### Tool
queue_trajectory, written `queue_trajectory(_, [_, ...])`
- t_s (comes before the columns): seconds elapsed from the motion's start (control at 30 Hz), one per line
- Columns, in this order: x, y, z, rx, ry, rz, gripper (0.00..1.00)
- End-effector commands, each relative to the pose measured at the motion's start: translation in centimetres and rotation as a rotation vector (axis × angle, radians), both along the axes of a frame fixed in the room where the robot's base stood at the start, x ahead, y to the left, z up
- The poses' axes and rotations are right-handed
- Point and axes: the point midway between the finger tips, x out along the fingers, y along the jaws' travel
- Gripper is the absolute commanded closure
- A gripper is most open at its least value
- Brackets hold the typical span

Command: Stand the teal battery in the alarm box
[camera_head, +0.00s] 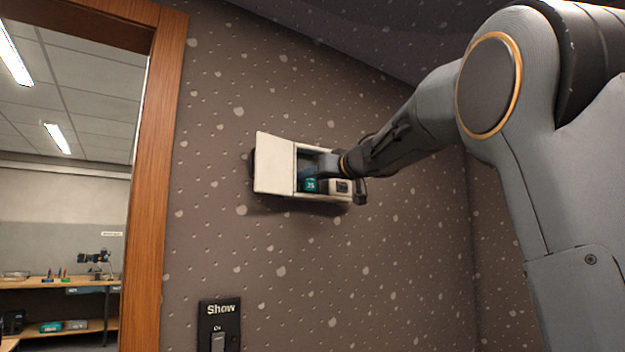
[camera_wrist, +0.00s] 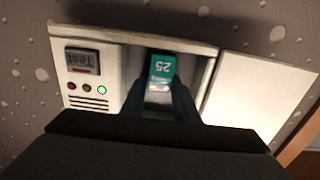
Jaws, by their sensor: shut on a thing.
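The white alarm box (camera_head: 310,197) is mounted on the speckled wall, its door (camera_head: 275,164) swung open to the left. In the wrist view the open door (camera_wrist: 262,92) is at the right, beside the box front (camera_wrist: 118,75). The teal battery (camera_head: 309,185), marked 25, is at the box's open compartment; it also shows in the wrist view (camera_wrist: 161,70). My gripper (camera_wrist: 162,95) is shut on the battery, with its fingers reaching into the opening. I cannot tell whether the battery touches the compartment floor.
A "Show" switch panel (camera_head: 219,325) is lower on the wall. A wooden frame (camera_head: 158,170) stands left, with a workbench (camera_head: 60,286) beyond.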

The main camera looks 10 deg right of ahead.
Motion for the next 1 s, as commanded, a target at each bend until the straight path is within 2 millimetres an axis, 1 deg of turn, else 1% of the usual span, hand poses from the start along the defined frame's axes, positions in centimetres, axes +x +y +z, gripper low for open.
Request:
queue_trajectory(0.03, [-0.03,-0.01,-0.45,0.001,0.000,0.000,0.95])
queue_trajectory(0.1, [-0.05,-0.02,-0.71,0.000,-0.001,0.000,0.95])
queue_trajectory(0.43, [-0.07,-0.03,-0.91,0.000,-0.001,-0.001,0.95])
queue_trajectory(0.47, [-0.06,-0.04,-0.95,0.000,-0.001,0.000,0.71])
queue_trajectory(0.5, [-0.06,-0.04,-0.91,0.000,-0.001,-0.001,0.64])
queue_trajectory(0.57, [-0.06,-0.04,-0.91,-0.001,-0.001,0.000,0.54])
queue_trajectory(0.83, [-0.06,-0.04,-0.89,-0.001,-0.001,0.000,0.54])
queue_trajectory(0.93, [-0.11,-0.06,-0.58,-0.001,-0.003,-0.001,0.54])
queue_trajectory(1.0, [-0.76,-0.39,-0.59,-0.001,-0.004,-0.002,0.54])
